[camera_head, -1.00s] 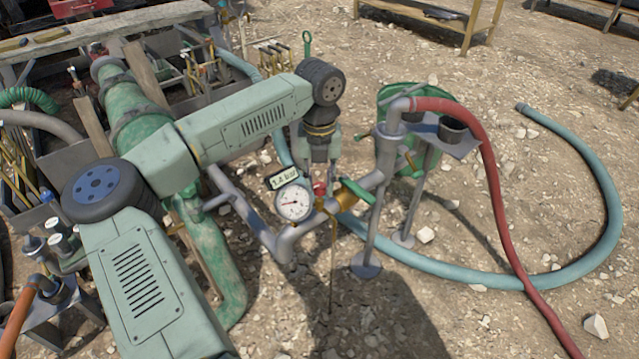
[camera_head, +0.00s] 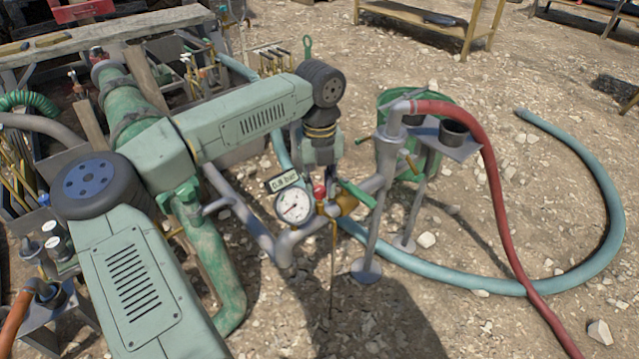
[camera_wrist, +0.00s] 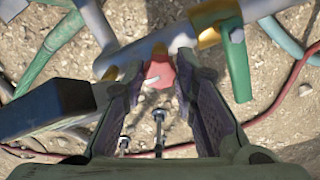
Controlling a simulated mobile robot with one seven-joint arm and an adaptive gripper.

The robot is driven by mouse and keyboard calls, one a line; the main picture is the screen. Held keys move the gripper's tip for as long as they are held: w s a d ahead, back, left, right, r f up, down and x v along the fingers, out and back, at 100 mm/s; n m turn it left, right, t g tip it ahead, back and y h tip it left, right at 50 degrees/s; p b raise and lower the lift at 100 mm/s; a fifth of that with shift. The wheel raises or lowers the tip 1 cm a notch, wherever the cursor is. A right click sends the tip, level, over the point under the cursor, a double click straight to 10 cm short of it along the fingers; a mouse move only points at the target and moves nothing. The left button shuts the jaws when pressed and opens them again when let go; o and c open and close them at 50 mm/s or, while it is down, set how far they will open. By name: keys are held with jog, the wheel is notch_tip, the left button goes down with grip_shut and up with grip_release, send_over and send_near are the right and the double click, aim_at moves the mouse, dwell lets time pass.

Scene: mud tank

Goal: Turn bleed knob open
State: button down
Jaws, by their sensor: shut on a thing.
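The red bleed knob (camera_head: 319,191) sits on the grey pipe just right of the gauge in the head view. In the wrist view the red knob (camera_wrist: 160,75) shows between my two fingers. My gripper (camera_wrist: 158,66) is shut on it from above; the exact finger contact is partly hidden. In the head view my gripper (camera_head: 320,172) points down over the pipe. The round white gauge (camera_head: 294,207) stands beside the knob with a small display tag (camera_head: 283,181) above it, whose digits are blurred and look like 0.8 bar.
A green lever handle (camera_head: 357,193) lies close to the right of my gripper, and also shows in the wrist view (camera_wrist: 234,60). A red hose (camera_head: 492,180) and a blue hose (camera_head: 600,230) cross the gravel at right. A green pipe (camera_head: 215,255) runs at left.

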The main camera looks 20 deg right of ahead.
aim_at(320, 188)
jog(key=c, duration=1.3)
grip_release()
jog(key=shift+r, duration=0.1)
notch_tip(320, 188, up, 8)
jog(key=shift+f, duration=0.1)
jog(key=shift+d, duration=0.1)
